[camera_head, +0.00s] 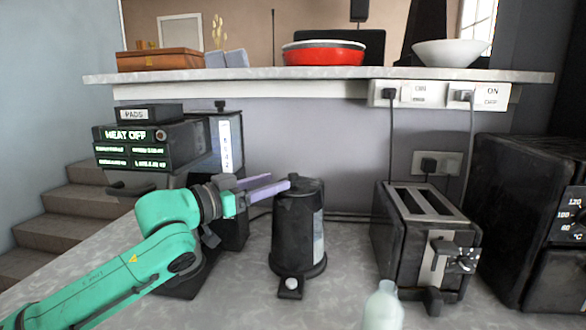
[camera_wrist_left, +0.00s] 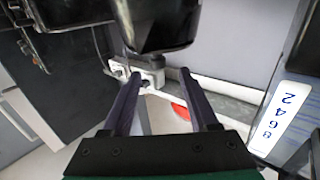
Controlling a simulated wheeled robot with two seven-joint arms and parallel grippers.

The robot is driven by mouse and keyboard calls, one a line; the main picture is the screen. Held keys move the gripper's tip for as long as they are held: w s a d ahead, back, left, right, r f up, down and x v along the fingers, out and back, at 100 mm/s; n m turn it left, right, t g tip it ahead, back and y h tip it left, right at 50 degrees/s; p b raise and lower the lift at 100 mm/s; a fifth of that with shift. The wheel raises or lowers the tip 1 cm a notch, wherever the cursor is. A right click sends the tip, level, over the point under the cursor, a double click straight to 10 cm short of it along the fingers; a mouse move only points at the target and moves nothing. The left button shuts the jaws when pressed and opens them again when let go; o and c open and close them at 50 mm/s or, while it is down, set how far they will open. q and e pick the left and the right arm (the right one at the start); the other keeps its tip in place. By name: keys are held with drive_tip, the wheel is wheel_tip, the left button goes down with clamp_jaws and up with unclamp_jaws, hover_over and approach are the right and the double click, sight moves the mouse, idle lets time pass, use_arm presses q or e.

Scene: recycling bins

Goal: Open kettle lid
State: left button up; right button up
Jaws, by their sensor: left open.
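The black kettle (camera_head: 297,235) stands upright on the counter, and its lid (camera_head: 302,184) looks closed. A small dark knob or tab sticks up at the lid's left edge. My left gripper (camera_head: 279,182) reaches in from the left at lid height, its purple fingers open and their tips close to the lid's left edge; whether they touch it I cannot tell. In the left wrist view, which is turned upside down, the kettle (camera_wrist_left: 160,22) hangs at the top, just beyond the fingertips. Nothing is between the fingers. My right gripper is not in view.
A toaster (camera_head: 430,240) stands right of the kettle, with a black oven (camera_head: 530,225) beyond it. A dark coffee machine (camera_head: 228,150) stands close behind my left gripper. A shelf (camera_head: 330,75) with a red bowl (camera_head: 323,55) runs above. The counter between kettle and toaster is clear.

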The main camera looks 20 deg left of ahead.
sight(289, 176)
use_arm(q)
drive_tip(key=p+x, duration=0.3)
drive_tip(key=x, duration=0.3)
drive_tip(key=shift+d+r+p, duration=0.1)
drive_tip(key=shift+r+p, duration=0.1)
drive_tip(key=shift+p, duration=0.2)
drive_tip(key=shift+w+d+f, duration=0.25)
drive_tip(key=shift+w, duration=0.05)
clamp_jaws()
idle(0.7)
